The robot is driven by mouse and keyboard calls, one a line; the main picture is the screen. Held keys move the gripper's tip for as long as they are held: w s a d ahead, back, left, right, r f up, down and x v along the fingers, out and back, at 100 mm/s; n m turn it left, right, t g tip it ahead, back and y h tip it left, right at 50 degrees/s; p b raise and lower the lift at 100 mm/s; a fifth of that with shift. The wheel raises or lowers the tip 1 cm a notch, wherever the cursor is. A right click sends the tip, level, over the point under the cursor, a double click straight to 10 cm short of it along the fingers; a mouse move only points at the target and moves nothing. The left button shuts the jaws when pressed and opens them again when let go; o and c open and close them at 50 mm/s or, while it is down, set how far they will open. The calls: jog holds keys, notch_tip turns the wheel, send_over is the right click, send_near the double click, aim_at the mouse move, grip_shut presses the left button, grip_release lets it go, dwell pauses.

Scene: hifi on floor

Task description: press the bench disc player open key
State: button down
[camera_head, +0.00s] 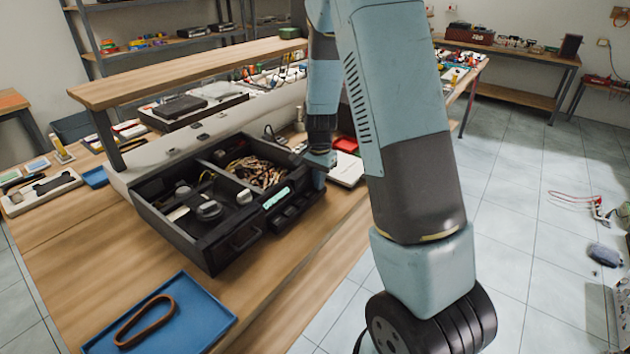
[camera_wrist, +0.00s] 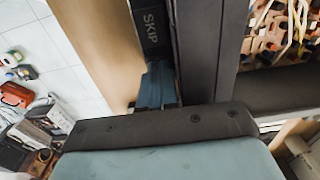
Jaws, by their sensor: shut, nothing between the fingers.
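My gripper (camera_head: 319,180) points down at the far right end of the player. In the wrist view my gripper's blue-grey fingers (camera_wrist: 158,85) are together and empty, close to the key face. I cannot tell whether they touch it. The open key cannot be made out; my gripper may hide it.
The black box (camera_head: 232,240) holds coiled cables and dark round parts. A white case (camera_head: 346,170) lies beyond my gripper. A blue tray (camera_head: 205,318) with a brown belt (camera_head: 146,320) lies at the front. A raised wooden shelf (camera_head: 190,70) spans the back. Bare bench lies along the front.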

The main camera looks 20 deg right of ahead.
jog(key=shift+s+f, duration=0.35)
jog(key=shift+f, duration=0.1)
jog(key=shift+r, duration=0.1)
jog(key=shift+w+r, duration=0.1)
jog(key=shift+r, duration=0.1)
notch_tip(320, 180, up, 14)
jog(key=shift+w, duration=0.25)
jog(key=shift+r, duration=0.2)
jog(key=s+r+n+t, duration=0.3)
jog(key=s+r+n, duration=0.2)
jog(key=s+r, duration=0.75)
jog(key=s+r+n+t, duration=0.1)
jog(key=s+n, duration=0.2)
jog(key=s, duration=0.5)
jog(key=s+a+r+n+t, duration=0.1)
jog(key=s+r+n, duration=0.1)
jog(key=s, duration=0.6)
jog(key=shift+a+n, duration=0.2)
jog(key=shift+n, duration=0.3)
jog(key=c, duration=1.8)
grip_release()
jog(key=shift+c, duration=0.2)
